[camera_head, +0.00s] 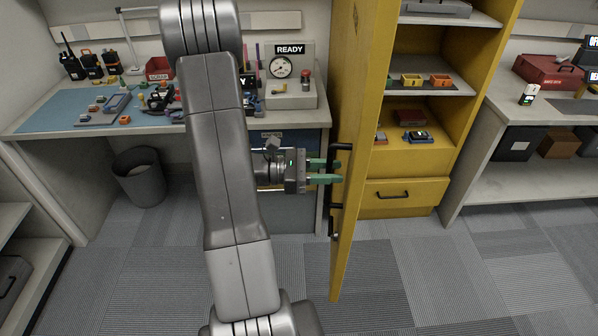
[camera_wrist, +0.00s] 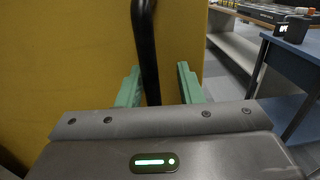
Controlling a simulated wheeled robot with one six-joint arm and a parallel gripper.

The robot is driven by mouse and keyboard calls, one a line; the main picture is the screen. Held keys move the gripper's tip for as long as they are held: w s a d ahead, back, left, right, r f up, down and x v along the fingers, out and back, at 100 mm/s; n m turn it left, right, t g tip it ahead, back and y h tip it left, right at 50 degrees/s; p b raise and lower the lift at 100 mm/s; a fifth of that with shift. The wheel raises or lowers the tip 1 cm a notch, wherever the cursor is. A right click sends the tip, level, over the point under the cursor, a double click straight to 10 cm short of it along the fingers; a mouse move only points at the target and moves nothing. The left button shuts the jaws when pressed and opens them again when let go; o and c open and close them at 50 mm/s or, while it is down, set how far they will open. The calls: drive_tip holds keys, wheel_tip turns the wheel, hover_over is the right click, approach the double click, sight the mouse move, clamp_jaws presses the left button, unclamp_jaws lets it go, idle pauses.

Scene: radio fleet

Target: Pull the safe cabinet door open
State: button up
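The yellow safe cabinet (camera_head: 428,160) stands at the back with its door (camera_head: 358,120) swung wide open toward me, seen nearly edge-on. A black bar handle (camera_head: 338,178) is on the door's outer face. My gripper (camera_head: 334,172) is at the handle, with its green fingers pointing right toward the door. In the wrist view, the handle (camera_wrist: 147,50) runs down between the two green fingers (camera_wrist: 158,88), which are apart with gaps on both sides of the bar. The yellow door face (camera_wrist: 85,60) fills the left of that view. The handle's lower end is hidden behind my gripper body.
A workbench (camera_head: 60,128) with a blue mat, radios and a gauge box (camera_head: 290,88) stands at the left. A grey bin (camera_head: 140,176) is beneath it. A counter (camera_head: 530,110) with a red case (camera_head: 550,75) stands at the right. The carpet in front is clear.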

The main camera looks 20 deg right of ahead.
drive_tip(key=v, duration=0.7)
drive_tip(key=shift+b, duration=0.45)
drive_tip(key=shift+w+a, duration=0.15)
drive_tip(key=p+v, duration=0.2)
drive_tip(key=v, duration=1.4)
drive_tip(key=shift+p, duration=0.35)
idle(0.9)
